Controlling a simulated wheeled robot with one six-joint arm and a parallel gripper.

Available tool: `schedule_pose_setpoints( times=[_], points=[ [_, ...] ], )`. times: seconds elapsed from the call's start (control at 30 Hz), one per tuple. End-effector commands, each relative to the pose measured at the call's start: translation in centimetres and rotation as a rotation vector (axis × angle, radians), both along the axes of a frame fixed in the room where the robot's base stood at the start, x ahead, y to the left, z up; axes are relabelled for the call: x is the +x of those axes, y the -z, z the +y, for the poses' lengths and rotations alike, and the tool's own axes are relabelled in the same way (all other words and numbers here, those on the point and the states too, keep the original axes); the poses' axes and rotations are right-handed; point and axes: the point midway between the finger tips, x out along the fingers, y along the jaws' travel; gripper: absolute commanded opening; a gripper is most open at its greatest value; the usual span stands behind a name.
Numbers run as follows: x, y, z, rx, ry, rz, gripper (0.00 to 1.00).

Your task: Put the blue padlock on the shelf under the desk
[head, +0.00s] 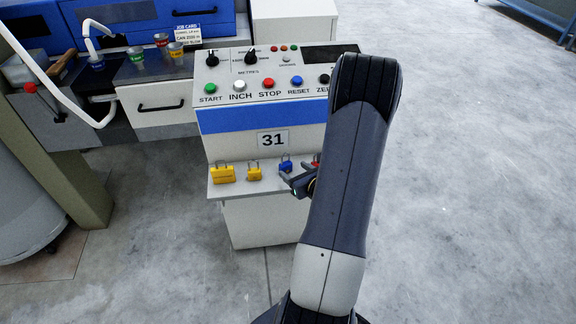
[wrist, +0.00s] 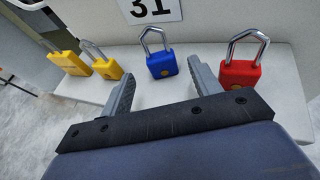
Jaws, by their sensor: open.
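The blue padlock (head: 285,166) stands upright, shackle up, on the white shelf (head: 235,189) at the front of the control desk (head: 240,150), below the number 31. It also shows in the wrist view (wrist: 161,66). My gripper (head: 297,183) is in front of the shelf. In the wrist view its two fingers (wrist: 161,72) are apart and point at the blue padlock, which shows between and just beyond the tips. Nothing is held. My arm hides part of the desk's right side in the head view.
Two yellow padlocks (head: 222,173) (head: 254,172) stand left of the blue one. A red padlock (wrist: 240,72) stands to its right, close to my right finger in the picture. A grey bench with cups (head: 137,56) is at left. The floor (head: 470,170) at right is clear.

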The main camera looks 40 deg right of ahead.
Motion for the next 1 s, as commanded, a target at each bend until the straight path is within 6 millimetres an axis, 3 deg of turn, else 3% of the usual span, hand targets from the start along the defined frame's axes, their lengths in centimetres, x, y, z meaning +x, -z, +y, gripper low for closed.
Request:
schedule_pose_setpoints(
  times=[0.13,0.33,1.0],
  points=[
    [-2.9,-1.1,0.3,-0.001,0.005,0.0,0.6],
    [-4.8,-1.8,0.7,-0.002,0.002,-0.001,0.6],
    [-5.2,-1.9,0.8,-0.001,0.0,0.0,0.6]
  ],
)
